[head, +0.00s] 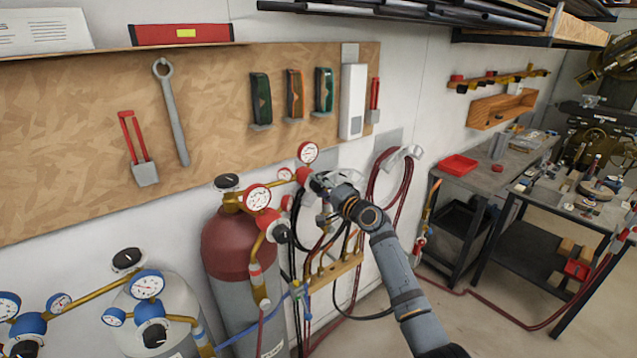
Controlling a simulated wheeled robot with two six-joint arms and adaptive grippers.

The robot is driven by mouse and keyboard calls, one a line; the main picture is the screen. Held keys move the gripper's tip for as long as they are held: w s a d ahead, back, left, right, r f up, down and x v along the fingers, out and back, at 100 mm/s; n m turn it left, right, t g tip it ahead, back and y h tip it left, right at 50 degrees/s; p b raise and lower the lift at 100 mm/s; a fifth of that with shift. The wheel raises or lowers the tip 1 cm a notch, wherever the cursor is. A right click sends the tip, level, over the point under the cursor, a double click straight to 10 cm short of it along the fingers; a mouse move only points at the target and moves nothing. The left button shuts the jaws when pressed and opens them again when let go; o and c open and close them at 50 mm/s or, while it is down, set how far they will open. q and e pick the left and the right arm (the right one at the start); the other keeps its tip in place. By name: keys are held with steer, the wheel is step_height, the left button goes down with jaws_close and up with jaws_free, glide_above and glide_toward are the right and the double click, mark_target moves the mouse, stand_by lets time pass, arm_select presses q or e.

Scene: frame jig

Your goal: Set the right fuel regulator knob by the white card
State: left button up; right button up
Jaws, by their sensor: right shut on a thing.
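The right fuel regulator (303,174) is red with brass fittings and a white-faced, red-rimmed gauge (308,152). It sits by the wall, right of the dark red cylinder (238,245). My right gripper (322,184) is at its right side and shut on its knob, which the fingers hide. The pointer on the gauge is too small to read. A white card (45,32) with printed lines stands on the shelf at the upper left; its text is not legible. My left gripper is not in view.
A second red regulator (264,221) with a black knob is just left of my right gripper. Red and black hoses (385,185) hang close around my arm. Blue regulators (148,284) sit at the lower left. A workbench (490,180) stands at the right.

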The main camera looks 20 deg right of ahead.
steer(key=shift+m, duration=0.6)
steer(key=shift+f+p, duration=0.1)
steer(key=shift+p, duration=0.2)
steer(key=o, duration=1.2)
steer(key=v, duration=1.2)
